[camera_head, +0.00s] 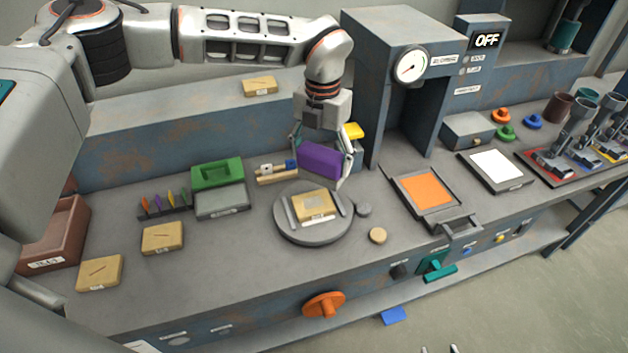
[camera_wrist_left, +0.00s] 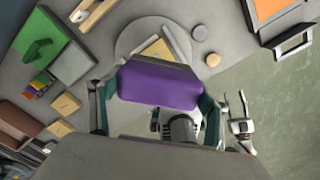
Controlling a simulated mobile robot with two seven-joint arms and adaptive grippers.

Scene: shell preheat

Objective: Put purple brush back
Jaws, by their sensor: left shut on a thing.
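The purple brush (camera_head: 320,160) is a purple block held between the fingers of my left gripper (camera_head: 322,155). It hangs above the bench, behind the round grey turntable (camera_head: 285,232). In the left wrist view the purple brush (camera_wrist_left: 160,85) fills the space between the teal-sided fingers; its underside is hidden. A yellow piece (camera_head: 352,131) shows just behind it on the right, partly hidden. A small wooden holder with a blue piece (camera_head: 276,172) lies to its left. Two separated tips of my right gripper (camera_head: 439,349) show at the bottom edge, away from the bench.
A tan block (camera_head: 313,205) lies on the turntable. A green-topped box (camera_head: 218,173) is to the left, and a grey machine (camera_head: 400,60) with a gauge rises right of the brush. An orange-faced tray (camera_head: 428,188) lies farther right. The front left bench has bare room.

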